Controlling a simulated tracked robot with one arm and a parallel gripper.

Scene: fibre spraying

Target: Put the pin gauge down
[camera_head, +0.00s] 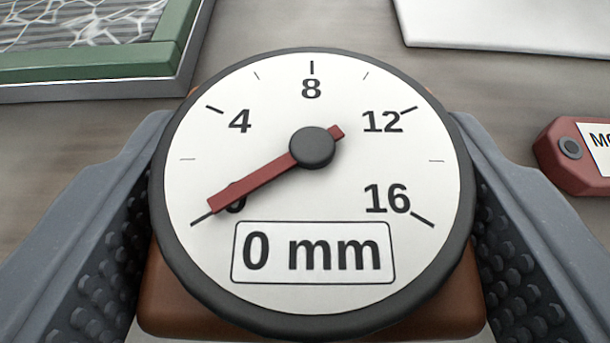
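The pin gauge (330,190) fills the middle of the view. It has a round white dial with a dark rim on a brown body (165,305). The red needle points at the 0 end of the scale, and the box on the dial reads 0 mm. My gripper (310,125) has one grey finger with a studded pad on each side of the brown body, and is shut on it. The dial hides the fingertips and most of the body. The gauge's underside is out of view, so I cannot tell whether it touches the surface below.
A grey-brown surface (300,25) lies behind the gauge. At the top left is a green-framed panel (90,66) with a white fibre web over dark grey. A white flat sheet or board (510,22) is at the top right. A red tag (570,150) with a partly cut-off label lies at the right edge.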

